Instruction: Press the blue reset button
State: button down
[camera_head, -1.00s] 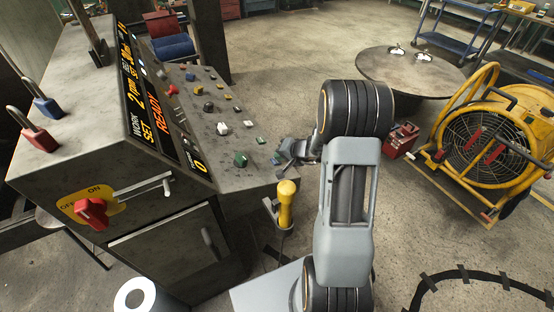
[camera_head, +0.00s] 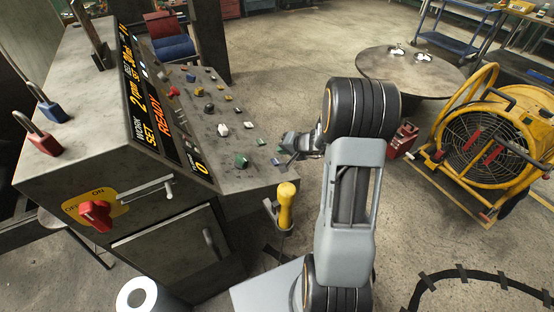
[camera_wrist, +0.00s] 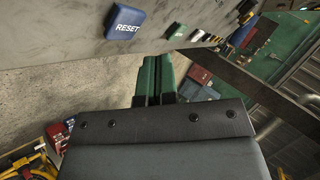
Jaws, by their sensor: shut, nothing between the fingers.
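The blue reset button (camera_wrist: 124,23), marked RESET in white, sits on the grey console panel (camera_wrist: 70,40) at the top of the wrist view. In the head view it looks to be the small blue button (camera_head: 276,161) near the panel's right edge. My gripper (camera_head: 284,146) is just beyond and beside it there. In the wrist view the green fingers (camera_wrist: 157,62) lie together, shut and empty. Their tips are below and to the right of the reset button, apart from it. The distance between the tips and the panel is hard to judge.
A green button (camera_wrist: 176,31) is just above the fingertips in the wrist view. Several other buttons and knobs cover the panel. A yellow-handled lever (camera_head: 286,205) stands at the console's near right corner. A yellow fan (camera_head: 490,140) is at right, with open floor beyond the panel.

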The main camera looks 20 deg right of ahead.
jog(key=shift+d+r+p, duration=0.3)
jog(key=shift+r+p, duration=0.05)
jog(key=shift+r, duration=0.5)
jog(key=shift+d+r+p, duration=0.25)
jog(key=shift+r+p, duration=0.1)
jog(key=shift+r, duration=0.45)
jog(key=s+a+r+n+g, duration=0.4)
jog(key=s+a+r+n, duration=0.2)
jog(key=s+a+r, duration=0.5)
jog(key=shift+s+a+r+n+g+h, duration=0.15)
jog(key=shift+s+r+n+h, duration=0.5)
jog(key=shift+s, duration=1.15)
jog(key=shift+s+a+r+n+g+h, duration=0.1)
jog(key=shift+s+r+h, duration=0.25)
jog(key=shift+s+h, duration=1.1)
jog(key=shift+s+a+r+n+g+h, duration=0.15)
jog(key=shift+s+r+n+h, duration=0.3)
jog(key=shift+s, duration=1.75)
